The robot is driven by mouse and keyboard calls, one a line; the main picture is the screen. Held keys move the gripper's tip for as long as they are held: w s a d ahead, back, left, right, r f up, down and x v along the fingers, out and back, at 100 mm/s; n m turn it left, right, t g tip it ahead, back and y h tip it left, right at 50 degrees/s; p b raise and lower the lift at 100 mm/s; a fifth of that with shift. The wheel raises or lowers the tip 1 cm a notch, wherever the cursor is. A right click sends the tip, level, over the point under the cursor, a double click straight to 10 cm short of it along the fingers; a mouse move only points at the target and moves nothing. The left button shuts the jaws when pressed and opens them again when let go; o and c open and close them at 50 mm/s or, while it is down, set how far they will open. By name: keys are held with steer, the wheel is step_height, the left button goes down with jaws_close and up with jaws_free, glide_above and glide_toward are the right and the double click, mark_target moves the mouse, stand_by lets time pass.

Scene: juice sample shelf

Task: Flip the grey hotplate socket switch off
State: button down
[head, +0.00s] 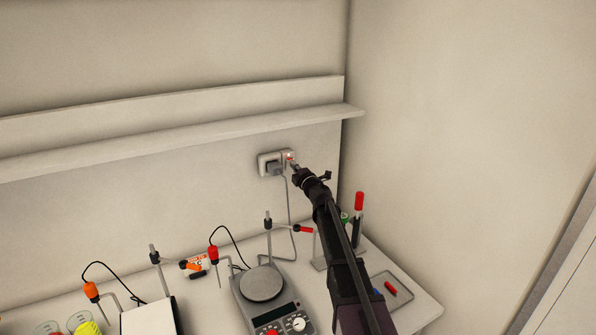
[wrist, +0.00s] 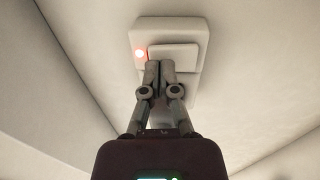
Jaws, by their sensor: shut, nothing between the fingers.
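The socket (head: 268,161) is a pale box on the back wall under the shelf, with a grey plug and cord at its left part. Its switch end is at the right, where a small red light (head: 290,157) glows. In the wrist view the switch rocker (wrist: 174,52) sits on the pale socket plate (wrist: 170,27), with the red light (wrist: 139,53) lit beside it. My gripper (head: 297,168) is shut and empty, its fingertips at the rocker's lower edge. I cannot tell whether they touch it. The grey hotplate (head: 262,284) stands on the bench below.
A long shelf (head: 180,139) runs along the wall above the socket. Stands with probes, a marked orange-and-white item (head: 196,264), beakers (head: 82,324) and a tray (head: 393,284) with a red item crowd the bench. The right wall is bare.

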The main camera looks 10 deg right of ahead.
steer(key=shift+w+a, duration=0.15)
steer(key=shift+w, duration=0.15)
steer(key=shift+w+r, duration=0.15)
stand_by(0.3)
steer(key=s+d+r+p, duration=0.2)
steer(key=s+d, duration=0.2)
steer(key=s, duration=0.9)
steer(key=shift+s, duration=0.15)
steer(key=shift+d, duration=0.2)
